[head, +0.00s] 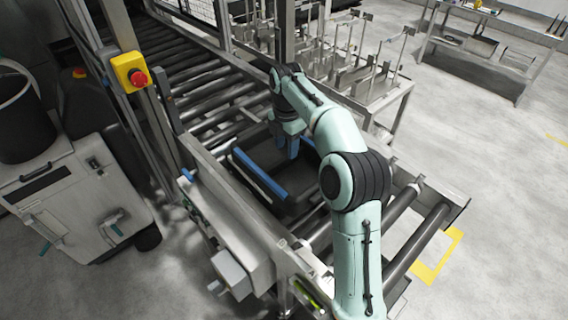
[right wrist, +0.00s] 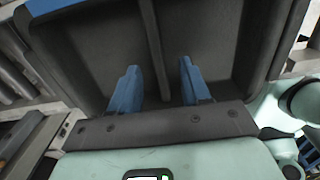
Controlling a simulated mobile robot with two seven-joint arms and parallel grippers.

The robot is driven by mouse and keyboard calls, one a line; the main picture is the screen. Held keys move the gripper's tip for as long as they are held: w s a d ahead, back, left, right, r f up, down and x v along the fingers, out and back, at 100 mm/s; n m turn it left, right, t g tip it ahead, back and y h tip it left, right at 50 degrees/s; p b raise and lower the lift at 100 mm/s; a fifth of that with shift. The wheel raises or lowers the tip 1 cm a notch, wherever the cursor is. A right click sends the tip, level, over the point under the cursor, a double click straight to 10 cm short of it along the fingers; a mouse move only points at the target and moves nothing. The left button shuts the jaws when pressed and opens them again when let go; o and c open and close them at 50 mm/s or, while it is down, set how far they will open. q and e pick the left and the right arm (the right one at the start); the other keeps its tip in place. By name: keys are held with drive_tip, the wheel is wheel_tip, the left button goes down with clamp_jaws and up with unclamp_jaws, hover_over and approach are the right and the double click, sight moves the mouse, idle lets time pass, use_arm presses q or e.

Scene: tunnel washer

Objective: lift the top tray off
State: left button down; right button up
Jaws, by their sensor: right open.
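A dark grey tray with blue edge strips (head: 258,175) lies on the roller conveyor in the head view. My arm covers its right part, and I cannot tell whether another tray is under it. In the right wrist view the tray (right wrist: 85,50) fills the upper picture, with a raised dark rib across it and a blue strip at top left. My right gripper (head: 288,144) is over the far part of the tray. My left gripper is not in view.
The roller conveyor (head: 205,85) runs from far left to near right. A yellow box with a red emergency button (head: 131,71) stands on a post at left. A white machine (head: 75,190) is at far left. A metal rack (head: 375,85) stands behind.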

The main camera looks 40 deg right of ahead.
sight(284, 158)
drive_tip(key=f, duration=0.5)
drive_tip(key=shift+w+a+f, duration=0.2)
drive_tip(key=shift+f, duration=0.1)
drive_tip(key=shift+c, duration=0.3)
clamp_jaws()
